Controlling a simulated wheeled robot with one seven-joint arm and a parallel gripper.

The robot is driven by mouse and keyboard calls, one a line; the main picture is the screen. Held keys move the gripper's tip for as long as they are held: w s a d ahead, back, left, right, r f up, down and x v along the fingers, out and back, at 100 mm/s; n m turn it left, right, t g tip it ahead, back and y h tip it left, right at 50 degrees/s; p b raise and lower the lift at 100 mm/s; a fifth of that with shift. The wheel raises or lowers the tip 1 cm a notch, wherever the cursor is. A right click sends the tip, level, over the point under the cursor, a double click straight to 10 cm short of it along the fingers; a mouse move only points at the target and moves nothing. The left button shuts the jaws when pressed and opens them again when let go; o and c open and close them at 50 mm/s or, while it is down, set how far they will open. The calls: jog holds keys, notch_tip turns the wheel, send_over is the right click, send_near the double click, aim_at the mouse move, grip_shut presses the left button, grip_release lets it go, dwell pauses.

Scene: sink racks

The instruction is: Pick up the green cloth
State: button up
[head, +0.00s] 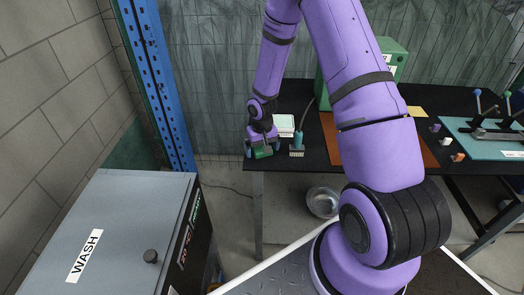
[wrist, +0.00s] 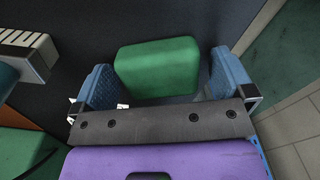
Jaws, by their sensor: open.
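The green cloth (wrist: 157,68) shows in the wrist view as a folded, rounded block on the dark tabletop. My gripper (wrist: 156,88) is open, with one blue finger to the left of the cloth and one to the right. A narrow gap shows on each side, so neither finger appears to press on it. In the head view my gripper (head: 261,149) is at the left end of the dark table, with the green cloth (head: 263,152) partly visible between the fingers. The lower edge of the cloth is near the gripper's dark palm bar in the wrist view.
A brush-like item with pale bristles (wrist: 27,42) lies close to the left finger. In the head view, a teal-handled brush (head: 298,142) stands right of my gripper. The dark table (head: 315,155) ends just left of it. A metal bowl (head: 322,203) sits below.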

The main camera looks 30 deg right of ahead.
jog(key=c, duration=1)
jog(key=shift+r, duration=0.45)
jog(key=r, duration=0.2)
jog(key=shift+s+r, duration=0.35)
jog(key=shift+r, duration=0.05)
jog(key=s+r, duration=0.1)
jog(key=s, duration=1.4)
jog(key=shift+s+d+r, duration=0.15)
jog(key=shift+d, duration=0.15)
